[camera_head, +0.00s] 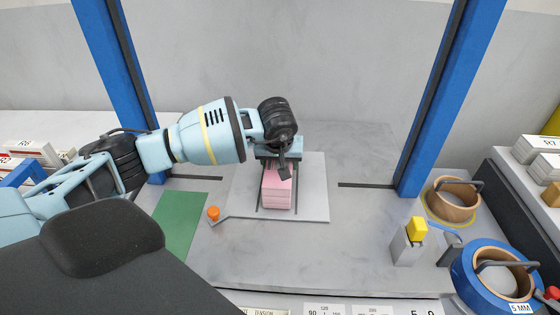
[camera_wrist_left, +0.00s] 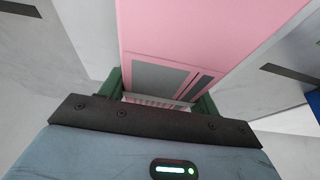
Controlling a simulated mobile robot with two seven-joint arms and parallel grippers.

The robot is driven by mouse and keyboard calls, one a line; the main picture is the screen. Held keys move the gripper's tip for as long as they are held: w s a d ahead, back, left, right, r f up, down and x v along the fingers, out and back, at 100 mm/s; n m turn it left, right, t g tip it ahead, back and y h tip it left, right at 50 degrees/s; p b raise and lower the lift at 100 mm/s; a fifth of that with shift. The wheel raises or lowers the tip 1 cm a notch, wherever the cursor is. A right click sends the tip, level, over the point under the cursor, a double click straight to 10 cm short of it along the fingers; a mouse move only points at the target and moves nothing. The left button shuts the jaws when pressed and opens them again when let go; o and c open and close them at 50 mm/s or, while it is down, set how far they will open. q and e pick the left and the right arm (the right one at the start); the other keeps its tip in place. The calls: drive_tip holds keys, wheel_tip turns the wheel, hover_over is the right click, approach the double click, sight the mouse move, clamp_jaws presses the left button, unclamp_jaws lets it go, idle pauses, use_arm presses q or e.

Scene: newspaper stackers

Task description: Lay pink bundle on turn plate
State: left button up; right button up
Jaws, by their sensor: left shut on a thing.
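A pink bundle (camera_head: 277,190) sits at the middle of the light grey turn plate (camera_head: 315,187) in the head view. It appears to rest on the plate, but its underside is hard to judge. My left gripper (camera_head: 281,165) is at the far end of the bundle and shut on it. In the left wrist view the bundle (camera_wrist_left: 200,30) fills the upper middle, and the dark green fingers of the left gripper (camera_wrist_left: 160,95) stand on either side of its near end. My right gripper is not in view.
An orange knob (camera_head: 213,212) stands at the plate's front left corner, beside a green mat (camera_head: 180,225). Blue posts (camera_head: 437,95) rise on both sides. A yellow-topped block (camera_head: 417,230) and strap rolls (camera_head: 492,280) are at right.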

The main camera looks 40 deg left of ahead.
use_arm(q)
drive_tip(key=shift+w, duration=0.1)
drive_tip(key=o, duration=1.8)
drive_tip(key=shift+o, duration=0.3)
drive_tip(key=shift+f, duration=0.25)
drive_tip(key=shift+v, duration=4.1)
